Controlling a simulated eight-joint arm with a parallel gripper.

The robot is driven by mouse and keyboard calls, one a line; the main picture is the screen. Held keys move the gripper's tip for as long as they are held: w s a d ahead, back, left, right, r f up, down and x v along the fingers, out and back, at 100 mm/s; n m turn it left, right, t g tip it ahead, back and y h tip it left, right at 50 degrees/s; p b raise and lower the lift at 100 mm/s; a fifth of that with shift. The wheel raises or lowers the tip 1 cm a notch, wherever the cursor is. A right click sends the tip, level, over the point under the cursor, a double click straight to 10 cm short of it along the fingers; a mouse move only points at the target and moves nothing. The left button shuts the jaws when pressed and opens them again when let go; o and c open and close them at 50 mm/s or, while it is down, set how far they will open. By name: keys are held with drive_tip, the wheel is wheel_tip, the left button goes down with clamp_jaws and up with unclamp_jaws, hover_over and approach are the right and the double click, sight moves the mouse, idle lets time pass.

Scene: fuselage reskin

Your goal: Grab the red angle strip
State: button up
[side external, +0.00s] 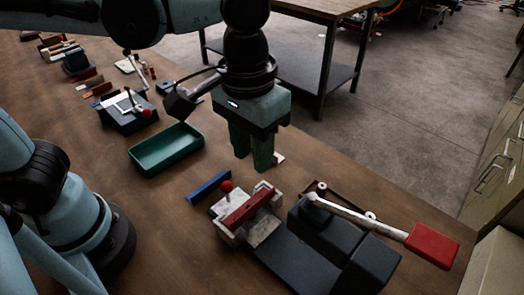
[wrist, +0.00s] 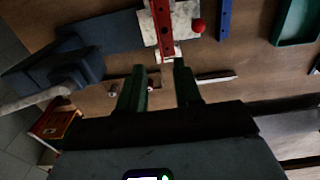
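The red angle strip (side external: 250,208) lies across a pale, worn metal block (side external: 265,233) in the side external view. In the wrist view the red strip (wrist: 162,28) shows its row of holes at the top of the picture. My gripper (side external: 252,165) points down above the table, behind the strip and apart from it. In the wrist view the green fingers of my gripper (wrist: 160,80) are spread with a clear gap between them and nothing held. The strip lies beyond the fingertips, roughly in line with the gap.
A blue strip (side external: 209,186) and a red ball knob (side external: 226,186) sit close beside the red strip. A dark press (side external: 330,240) with a red-handled lever (side external: 432,246) stands at the right. A green tray (side external: 166,160) lies to the left.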

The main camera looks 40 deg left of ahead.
sight(254, 204)
drive_tip(key=shift+s+d+f, duration=0.15)
drive_tip(key=shift+f, duration=2.85)
drive_tip(key=shift+s+d+f, duration=0.1)
drive_tip(key=shift+f, duration=2.9)
drive_tip(key=shift+c, duration=0.5)
clamp_jaws()
